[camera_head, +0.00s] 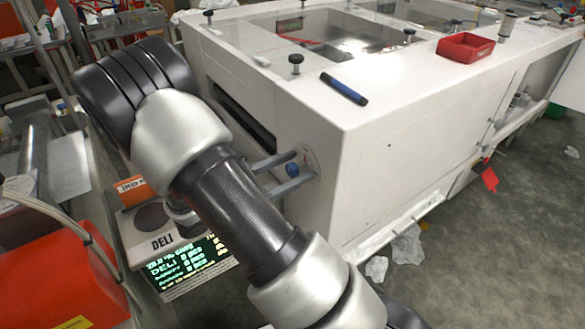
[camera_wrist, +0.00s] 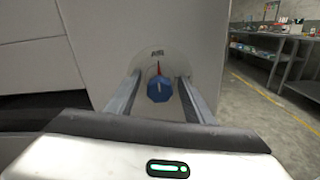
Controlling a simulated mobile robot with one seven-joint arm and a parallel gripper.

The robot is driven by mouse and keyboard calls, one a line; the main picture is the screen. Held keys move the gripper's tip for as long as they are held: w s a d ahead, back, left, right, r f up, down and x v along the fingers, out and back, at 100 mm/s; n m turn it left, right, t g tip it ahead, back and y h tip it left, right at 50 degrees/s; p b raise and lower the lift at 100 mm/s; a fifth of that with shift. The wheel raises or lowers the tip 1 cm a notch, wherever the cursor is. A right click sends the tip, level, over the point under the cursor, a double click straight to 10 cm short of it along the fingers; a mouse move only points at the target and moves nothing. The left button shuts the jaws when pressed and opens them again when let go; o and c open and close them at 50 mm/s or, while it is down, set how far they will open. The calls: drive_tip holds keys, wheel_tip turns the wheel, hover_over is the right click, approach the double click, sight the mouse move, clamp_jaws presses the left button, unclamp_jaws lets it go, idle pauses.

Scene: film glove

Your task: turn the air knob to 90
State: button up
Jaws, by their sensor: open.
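The air knob (camera_wrist: 159,89) is a blue faceted knob with a red pointer that points about straight up. It sits on a pale round dial on the white cabinet's side, in the middle of the wrist view. The dial's markings are too small to read. In the head view the knob (camera_head: 292,169) shows near the cabinet's front corner. My gripper (camera_wrist: 160,90) is open, with one finger on each side of the knob. It also shows in the head view (camera_head: 290,171), its fingers reaching the panel. I cannot tell whether the fingers touch the knob.
The white cabinet (camera_head: 400,130) fills the middle, with a blue-black marker (camera_head: 344,88) and a red tray (camera_head: 466,47) on top. A DELI scale (camera_head: 185,250) and an orange-red machine (camera_head: 60,270) stand at left, close to my arm.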

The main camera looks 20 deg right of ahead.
drive_tip(key=c, duration=1.1)
drive_tip(key=shift+o, duration=0.3)
drive_tip(key=m+b, duration=0.2)
drive_tip(key=m, duration=0.1)
drive_tip(key=m+b, duration=0.1)
drive_tip(key=shift+s+f, duration=0.1)
drive_tip(key=shift+f, duration=0.15)
drive_tip(key=m+b, duration=0.3)
drive_tip(key=m, duration=0.2)
drive_tip(key=shift+b, duration=0.35)
drive_tip(key=m+b, duration=0.4)
drive_tip(key=m, duration=0.1)
drive_tip(key=shift+s+f, duration=0.1)
drive_tip(key=shift+f, duration=0.1)
drive_tip(key=shift+r+m+b, duration=0.15)
drive_tip(key=shift+m+b, duration=1.55)
drive_tip(key=shift+m, duration=0.2)
